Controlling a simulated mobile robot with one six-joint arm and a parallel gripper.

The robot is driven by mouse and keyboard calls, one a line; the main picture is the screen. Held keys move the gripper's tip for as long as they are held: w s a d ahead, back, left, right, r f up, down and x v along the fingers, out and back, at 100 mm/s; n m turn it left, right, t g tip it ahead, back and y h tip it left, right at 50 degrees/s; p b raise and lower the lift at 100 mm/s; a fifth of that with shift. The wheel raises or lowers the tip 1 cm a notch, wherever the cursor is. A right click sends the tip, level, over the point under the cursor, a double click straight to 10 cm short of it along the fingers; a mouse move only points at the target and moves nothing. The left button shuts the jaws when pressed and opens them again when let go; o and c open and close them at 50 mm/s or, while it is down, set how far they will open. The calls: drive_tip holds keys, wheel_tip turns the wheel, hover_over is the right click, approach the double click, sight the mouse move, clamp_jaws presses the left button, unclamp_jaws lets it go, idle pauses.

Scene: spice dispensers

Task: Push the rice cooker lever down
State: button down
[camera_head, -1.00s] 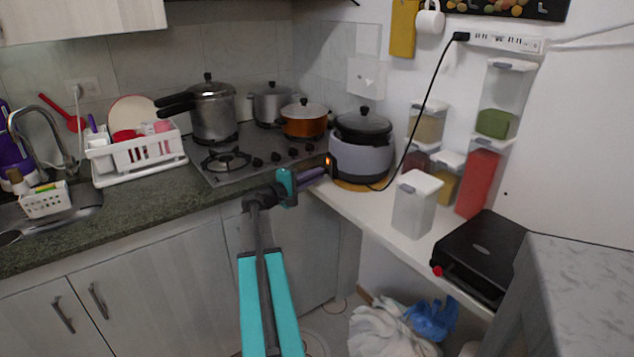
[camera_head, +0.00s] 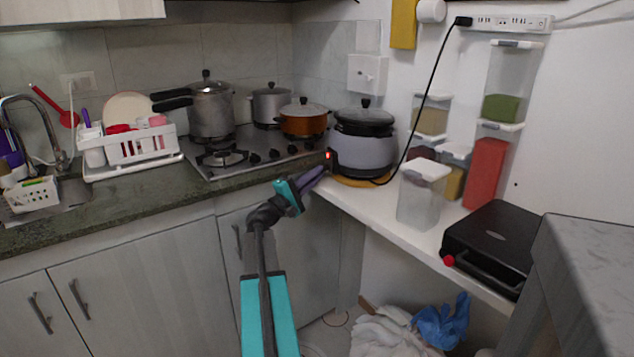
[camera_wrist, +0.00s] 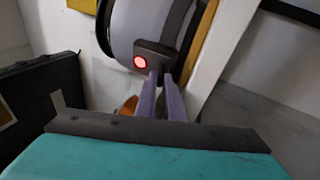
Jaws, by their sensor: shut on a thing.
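The rice cooker (camera_head: 363,152) is grey with a black lid and stands upright on the white shelf beside the stove. It also shows at the top of the wrist view (camera_wrist: 128,22). Its dark front panel (camera_wrist: 160,56) carries a glowing red light (camera_wrist: 139,62). My gripper (camera_head: 323,169) has purple fingers and reaches up to this panel from the left. In the wrist view, the fingertips (camera_wrist: 161,77) are at the panel's lower edge, just beside the light, with a narrow gap between the fingers. They are shut on the lever, which the tips hide.
A clear container (camera_head: 420,200) with a white lid stands right of the cooker, with spice dispensers (camera_head: 486,172) behind it. A black appliance (camera_head: 492,240) sits farther right. The stove (camera_head: 240,152) with pots is at the left. The cooker's black cord (camera_head: 433,92) runs to the wall strip.

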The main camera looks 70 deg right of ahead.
drive_tip(key=shift+s+f+b, duration=0.15)
drive_tip(key=shift+f+b, duration=0.15)
drive_tip(key=shift+b, duration=0.35)
drive_tip(key=c, duration=2.2)
unclamp_jaws()
drive_tip(key=shift+o, duration=0.2)
drive_tip(key=shift+r, duration=0.1)
drive_tip(key=v, duration=1.4)
drive_tip(key=shift+d+f, duration=0.15)
drive_tip(key=shift+f, duration=0.15)
